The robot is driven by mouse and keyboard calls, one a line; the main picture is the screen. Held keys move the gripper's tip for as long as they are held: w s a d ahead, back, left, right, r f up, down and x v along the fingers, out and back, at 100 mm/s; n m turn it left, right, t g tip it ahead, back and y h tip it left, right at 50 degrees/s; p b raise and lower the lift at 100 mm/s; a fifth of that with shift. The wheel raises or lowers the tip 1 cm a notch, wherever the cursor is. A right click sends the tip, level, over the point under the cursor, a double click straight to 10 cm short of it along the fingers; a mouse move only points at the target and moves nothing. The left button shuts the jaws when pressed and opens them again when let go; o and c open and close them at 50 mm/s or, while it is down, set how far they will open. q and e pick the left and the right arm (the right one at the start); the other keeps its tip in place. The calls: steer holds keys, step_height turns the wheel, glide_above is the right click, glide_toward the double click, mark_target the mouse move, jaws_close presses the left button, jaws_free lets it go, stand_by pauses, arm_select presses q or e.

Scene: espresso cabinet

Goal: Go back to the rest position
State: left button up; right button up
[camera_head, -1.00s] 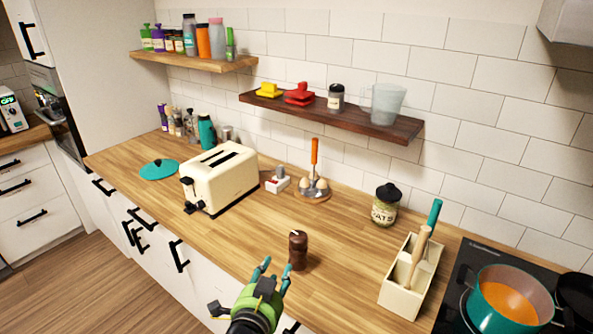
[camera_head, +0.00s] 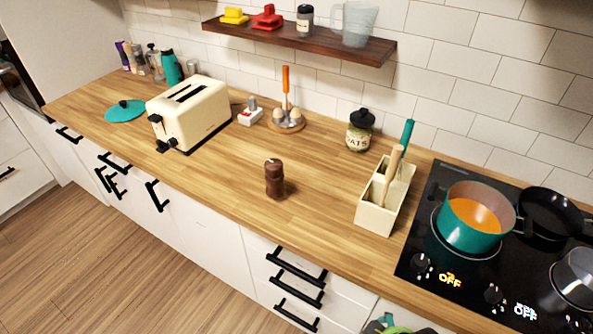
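A small green and dark piece of a gripper, which looks like my right one (camera_head: 393,328), shows at the bottom edge, right of the middle. Most of it is cut off, so its fingers cannot be read. It is below the counter front, apart from everything on the counter. My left gripper is not in view. A brown pepper mill (camera_head: 274,179) stands upright and free near the counter's front edge. No gripper touches it.
The wooden counter (camera_head: 225,185) bears a cream toaster (camera_head: 190,113), an oats jar (camera_head: 360,131) and a utensil holder (camera_head: 385,197). A teal pot (camera_head: 468,231) stands on the black hob (camera_head: 428,240). A dark shelf (camera_head: 300,40) hangs above. Drawer handles (camera_head: 297,267) stick out below.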

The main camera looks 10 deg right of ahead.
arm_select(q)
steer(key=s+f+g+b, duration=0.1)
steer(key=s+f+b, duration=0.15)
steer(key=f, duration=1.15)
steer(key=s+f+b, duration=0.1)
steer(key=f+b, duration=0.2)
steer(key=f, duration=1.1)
arm_select(e)
steer(key=s+f+g, duration=0.1)
steer(key=s+f, duration=0.1)
steer(key=f, duration=1.2)
steer(key=s+f, duration=0.2)
steer(key=f, duration=1.1)
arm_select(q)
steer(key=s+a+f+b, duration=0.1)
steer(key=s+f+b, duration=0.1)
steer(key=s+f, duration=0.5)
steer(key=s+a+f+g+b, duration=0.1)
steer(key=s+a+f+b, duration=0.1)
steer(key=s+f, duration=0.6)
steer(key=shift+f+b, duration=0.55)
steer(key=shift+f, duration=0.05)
arm_select(e)
steer(key=s+d+f+g, duration=0.1)
steer(key=s+d+f, duration=0.2)
steer(key=s+f, duration=1.1)
step_height(320, 180, down, 3)
steer(key=shift+s+f, duration=0.1)
steer(key=shift+s, duration=0.15)
steer(key=shift+c, duration=0.4)
